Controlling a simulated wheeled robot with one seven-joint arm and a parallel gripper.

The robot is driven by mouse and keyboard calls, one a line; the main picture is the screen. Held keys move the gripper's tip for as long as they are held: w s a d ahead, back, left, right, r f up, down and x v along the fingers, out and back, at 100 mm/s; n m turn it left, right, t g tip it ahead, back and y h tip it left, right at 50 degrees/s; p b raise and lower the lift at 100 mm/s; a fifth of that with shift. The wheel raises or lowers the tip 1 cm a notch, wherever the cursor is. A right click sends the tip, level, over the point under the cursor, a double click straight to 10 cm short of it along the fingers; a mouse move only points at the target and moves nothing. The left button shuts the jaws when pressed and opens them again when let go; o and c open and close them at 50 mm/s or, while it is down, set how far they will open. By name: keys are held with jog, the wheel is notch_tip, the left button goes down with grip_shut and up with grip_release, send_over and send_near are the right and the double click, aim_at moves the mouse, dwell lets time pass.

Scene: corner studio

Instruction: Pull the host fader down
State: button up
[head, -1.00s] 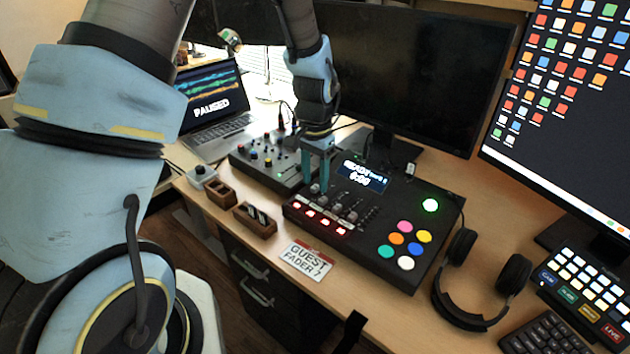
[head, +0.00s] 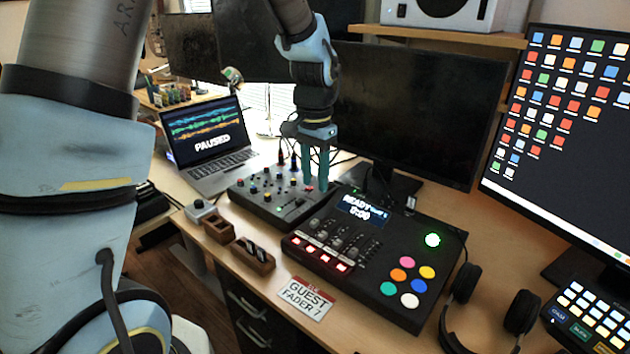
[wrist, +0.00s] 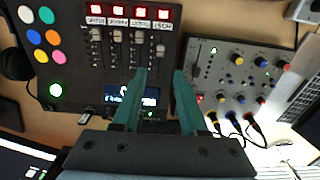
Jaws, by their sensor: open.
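The mixing console (head: 400,263) is a black desk unit with lit red buttons, a row of faders, a display and coloured pads. The host fader (wrist: 160,50) is the rightmost in the wrist view, under the label that appears to read HOST; its knob sits farther from its red button than the others. In the head view it is the leftmost fader (head: 315,224). My gripper (head: 315,187) is open and empty, apart from the fader, above the far left part of the console. In the wrist view its fingertips (wrist: 160,76) lie on the display side of the host knob.
A second small mixer (head: 270,198) with knobs and plugged cables stands close at left. A dark monitor (head: 415,110) stands behind. The laptop (head: 210,140) shows PAUSED. Headphones (head: 520,310) lie at right. A GUEST FADER 7 card (head: 306,298) lies at the front edge.

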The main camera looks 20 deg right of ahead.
aim_at(314, 222)
jog(key=d+h+p, duration=0.1)
jog(key=w+t+h+p, duration=0.1)
jog(key=shift+d+f+h+p, duration=0.3)
jog(key=shift+d+f+p, duration=0.05)
jog(key=shift+f+p, duration=0.05)
jog(key=c, duration=0.6)
jog(key=shift+w+d+f+t+h, duration=0.15)
jog(key=shift+d+t+h, duration=0.1)
jog(key=shift+t+h, duration=0.15)
grip_shut()
jog(key=p+x, duration=0.2)
jog(key=x, duration=0.7)
jog(key=shift+d+f, duration=0.1)
jog(key=shift+f, duration=0.3)
jog(key=shift+s+a+r+p, duration=0.1)
jog(key=shift+s+a+p, duration=0.15)
jog(key=shift+a+p, duration=0.25)
jog(key=shift+s+a+r+p, duration=0.1)
jog(key=shift+s+a+p, duration=0.25)
jog(key=shift+a, duration=0.25)
jog(key=shift+s+a+f, duration=0.25)
jog(key=shift+s+a, duration=0.1)
jog(key=shift+a, duration=0.25)
jog(key=shift+s+a, duration=0.35)
jog(key=shift+a, duration=0.35)
jog(key=shift+s+a, duration=0.4)
jog(key=shift+a, duration=0.3)
jog(key=shift+d, duration=0.1)
